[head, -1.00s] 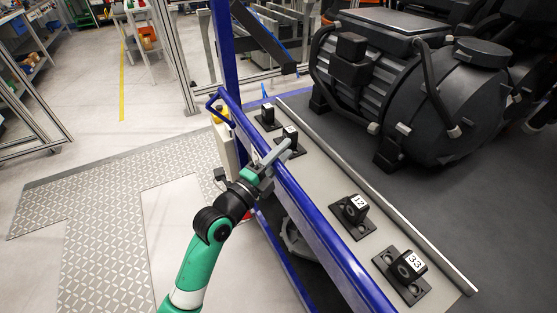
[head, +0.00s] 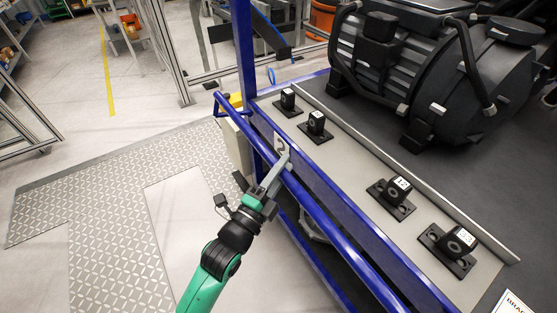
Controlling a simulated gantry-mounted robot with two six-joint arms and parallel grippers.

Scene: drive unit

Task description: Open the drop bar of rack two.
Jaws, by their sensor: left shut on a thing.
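The blue drop bar (head: 332,232) of the rack runs diagonally along the rack's near side, with a bent blue end (head: 219,103) at upper left. It stands a little out from the blue rack frame (head: 372,237), with a gap between them. A plate marked 2 (head: 281,147) is on the frame just behind the bar. My left gripper (head: 276,174) is shut on the drop bar, its grey fingers across the bar just below the plate. The fingers hide part of the bar. My right gripper is out of view.
Several black numbered blocks, one marked 12 (head: 396,189), sit on the grey rack top (head: 345,165). A large black motor (head: 420,75) stands behind them. A blue post (head: 244,50) rises at the rack's far end. Open floor lies to the left.

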